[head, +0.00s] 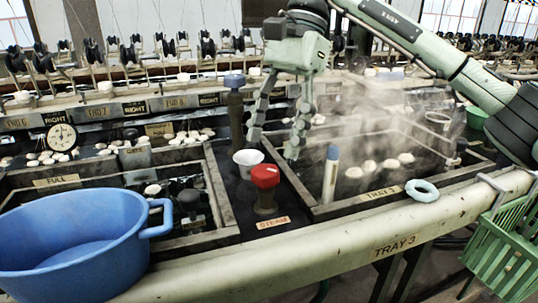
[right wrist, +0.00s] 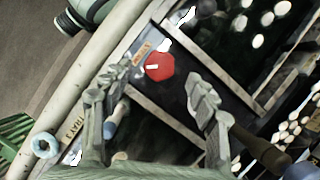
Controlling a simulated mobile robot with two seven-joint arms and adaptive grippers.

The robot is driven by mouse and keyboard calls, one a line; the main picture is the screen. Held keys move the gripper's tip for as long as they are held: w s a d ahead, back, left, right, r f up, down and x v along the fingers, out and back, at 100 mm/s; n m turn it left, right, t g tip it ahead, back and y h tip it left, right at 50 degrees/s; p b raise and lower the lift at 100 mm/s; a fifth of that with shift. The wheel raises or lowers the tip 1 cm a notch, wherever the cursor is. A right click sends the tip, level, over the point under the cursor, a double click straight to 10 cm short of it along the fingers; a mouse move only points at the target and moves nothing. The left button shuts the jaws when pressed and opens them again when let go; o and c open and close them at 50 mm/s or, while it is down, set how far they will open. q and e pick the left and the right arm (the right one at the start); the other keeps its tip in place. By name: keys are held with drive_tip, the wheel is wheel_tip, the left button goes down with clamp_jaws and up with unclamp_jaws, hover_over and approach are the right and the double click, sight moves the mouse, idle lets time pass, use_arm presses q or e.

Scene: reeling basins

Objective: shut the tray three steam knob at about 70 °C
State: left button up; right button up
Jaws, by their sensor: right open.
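The red steam knob (head: 265,177) stands on a dark post between the basins, behind an orange "STEAM" label (head: 272,222). In the right wrist view the knob (right wrist: 159,67) shows a white mark on its top. My right gripper (head: 273,148) is open, pointing down above and slightly behind the knob, apparently clear of it. In the right wrist view the knob lies between and beyond the open fingers (right wrist: 163,80). Tray three (head: 372,198) holds pale cocoons, and steam rises over it. A blue-topped white stick, perhaps the thermometer (head: 331,175), stands in it; no reading is legible. My left gripper is out of view.
A white cup (head: 247,162) and a tall dark post with a blue-grey top (head: 235,110) stand close to the knob. A blue tub (head: 75,245) is at front left. A pale blue ring (head: 422,190) and a green basket (head: 505,245) are at the right. A round dial (head: 61,137) is at left.

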sight(265, 169)
drive_tip(key=shift+x, duration=2.35)
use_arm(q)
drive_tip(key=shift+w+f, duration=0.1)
use_arm(e)
drive_tip(key=shift+w, duration=0.1)
drive_tip(key=shift+c, duration=0.3)
drive_tip(key=c, duration=1.1)
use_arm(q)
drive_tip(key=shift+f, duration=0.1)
use_arm(e)
drive_tip(key=shift+f, duration=0.1)
drive_tip(key=m+t+b, duration=0.1)
drive_tip(key=m+b, duration=0.1)
drive_tip(key=m, duration=0.1)
drive_tip(key=m+t+y+b, duration=0.1)
drive_tip(key=m+b, duration=0.1)
drive_tip(key=m, duration=0.2)
drive_tip(key=shift+d+t+b, duration=0.1)
drive_tip(key=shift+t+b, duration=0.2)
drive_tip(key=shift+m, duration=0.5)
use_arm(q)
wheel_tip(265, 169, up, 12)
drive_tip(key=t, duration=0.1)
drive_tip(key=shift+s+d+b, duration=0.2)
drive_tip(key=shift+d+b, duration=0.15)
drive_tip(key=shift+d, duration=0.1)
use_arm(e)
drive_tip(key=shift+m, duration=0.3)
